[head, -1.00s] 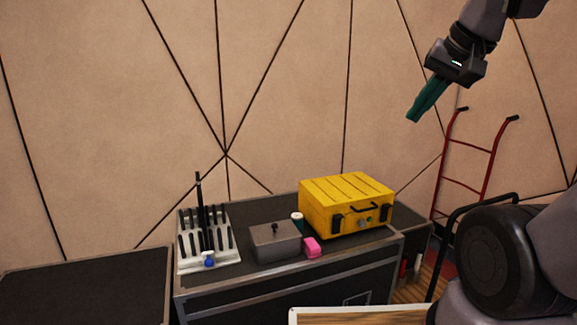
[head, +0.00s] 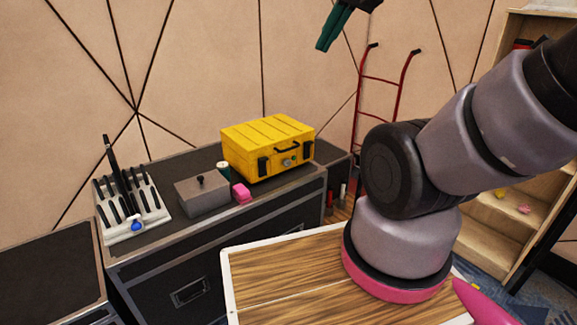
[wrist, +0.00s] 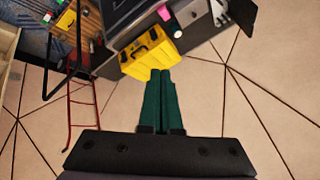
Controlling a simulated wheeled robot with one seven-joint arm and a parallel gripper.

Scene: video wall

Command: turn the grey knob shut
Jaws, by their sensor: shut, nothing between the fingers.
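A yellow case (head: 268,140) with a ribbed lid stands shut on a black equipment trunk (head: 165,238). On its front face, below the carry handle, is a small round grey knob (head: 288,161) between two dark latches. How far the knob is turned is too small to tell. My gripper (head: 325,45), with green fingers, is shut and empty, high above and right of the case, well apart from it. In the wrist view the fingers (wrist: 161,73) point toward the case (wrist: 150,52), which appears upside down; the knob is not clear there.
Left of the case are a grey box (head: 203,195) with a dark lid knob, a pink block (head: 241,193), a small cylinder (head: 223,170) and a white rack (head: 135,222). A red hand truck (head: 382,85) leans at the wall. Wooden shelves (head: 515,190) stand right.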

